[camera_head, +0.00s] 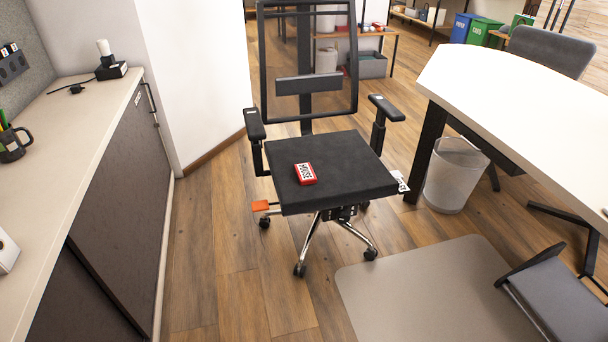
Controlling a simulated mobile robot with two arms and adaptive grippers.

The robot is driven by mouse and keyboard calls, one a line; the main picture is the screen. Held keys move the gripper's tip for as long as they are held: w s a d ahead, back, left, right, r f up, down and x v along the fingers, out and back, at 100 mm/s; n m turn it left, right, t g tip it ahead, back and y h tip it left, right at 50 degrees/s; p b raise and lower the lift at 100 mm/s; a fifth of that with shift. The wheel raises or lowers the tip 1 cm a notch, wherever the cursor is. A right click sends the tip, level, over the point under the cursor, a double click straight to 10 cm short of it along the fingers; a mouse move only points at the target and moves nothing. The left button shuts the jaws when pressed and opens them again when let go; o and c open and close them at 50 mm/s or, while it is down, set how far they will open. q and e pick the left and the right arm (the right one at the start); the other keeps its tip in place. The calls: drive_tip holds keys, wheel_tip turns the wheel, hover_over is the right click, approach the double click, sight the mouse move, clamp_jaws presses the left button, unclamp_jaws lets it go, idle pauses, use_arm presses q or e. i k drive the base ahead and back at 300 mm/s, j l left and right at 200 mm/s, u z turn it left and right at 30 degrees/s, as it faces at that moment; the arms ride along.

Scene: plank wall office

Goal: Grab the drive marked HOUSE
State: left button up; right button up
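A small red drive (305,174) with a white label marked HOUSE lies on the black seat of an office chair (345,182), left of the seat's middle. The chair faces me, with its open-frame backrest behind and an armrest on each side. Neither of my grippers shows in the head view.
A cabinet with a long counter (62,185) runs along the left, holding a dark mug (12,146). A white table (520,110) stands at the right, with a waste bin (452,178) below its edge. A grey floor mat (430,295) lies at front right. Wooden floor between cabinet and chair is clear.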

sight(305, 173)
drive_tip(key=i+l+z, duration=0.2)
drive_tip(key=i, duration=0.25)
drive_tip(key=i+l+z, duration=0.2)
drive_tip(key=i, duration=0.25)
